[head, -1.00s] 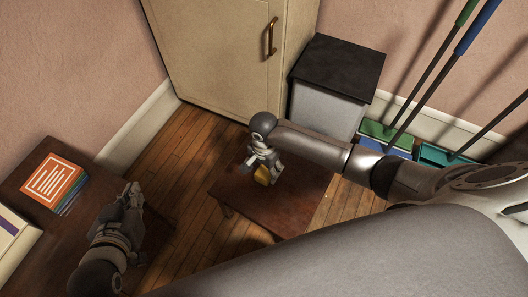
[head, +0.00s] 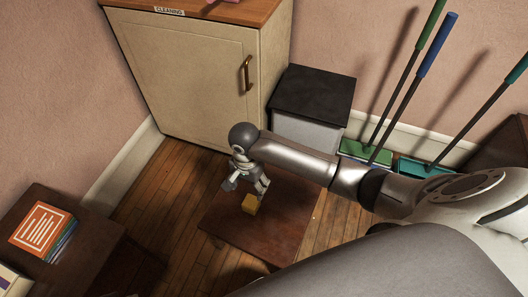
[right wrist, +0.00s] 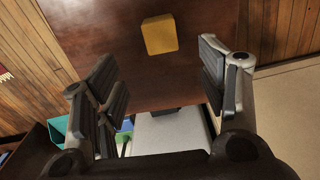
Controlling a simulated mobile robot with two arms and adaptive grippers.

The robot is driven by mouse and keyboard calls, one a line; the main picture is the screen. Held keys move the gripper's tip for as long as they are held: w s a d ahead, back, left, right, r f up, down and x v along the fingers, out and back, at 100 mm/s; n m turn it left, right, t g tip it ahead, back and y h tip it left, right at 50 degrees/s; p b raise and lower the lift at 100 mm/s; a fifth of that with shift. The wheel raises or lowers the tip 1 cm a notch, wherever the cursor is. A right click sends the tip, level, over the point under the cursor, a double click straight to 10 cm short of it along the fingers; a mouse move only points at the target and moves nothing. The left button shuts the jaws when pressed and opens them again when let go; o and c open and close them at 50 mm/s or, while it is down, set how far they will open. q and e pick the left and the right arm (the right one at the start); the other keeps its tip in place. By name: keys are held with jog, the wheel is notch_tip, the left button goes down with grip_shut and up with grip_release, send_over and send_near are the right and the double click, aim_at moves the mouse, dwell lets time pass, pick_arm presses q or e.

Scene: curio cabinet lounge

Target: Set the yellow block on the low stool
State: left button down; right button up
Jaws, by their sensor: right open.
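The yellow block (head: 250,204) rests on the low stool (head: 268,232), a dark reddish-brown wooden top, in the head view. In the right wrist view the yellow block (right wrist: 160,34) lies on the brown stool top (right wrist: 110,40), beyond the fingertips. My right gripper (head: 246,186) is open and empty. It is above the stool beside the block, apart from it, and a gap shows between its fingers (right wrist: 163,72) and the block. My left gripper does not show clearly in the head view.
A cream cabinet (head: 190,85) stands behind the stool. A dark-topped grey bin (head: 312,95) is to its right, by brooms (head: 405,85) leaning on the wall. A dark side table (head: 85,215) with stacked books (head: 42,230) is at the left. Wooden floor lies between.

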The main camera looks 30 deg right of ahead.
jog(key=s+a+n+t+y, duration=0.2)
jog(key=s+a+n, duration=0.3)
jog(key=s+n, duration=0.25)
jog(key=s+d+r+n+t+h, duration=0.1)
jog(key=s+d+r+n, duration=0.4)
jog(key=s+d, duration=0.4)
jog(key=shift+s+r+t+h, duration=0.35)
jog(key=shift+s+r, duration=0.25)
jog(key=shift+s, duration=0.35)
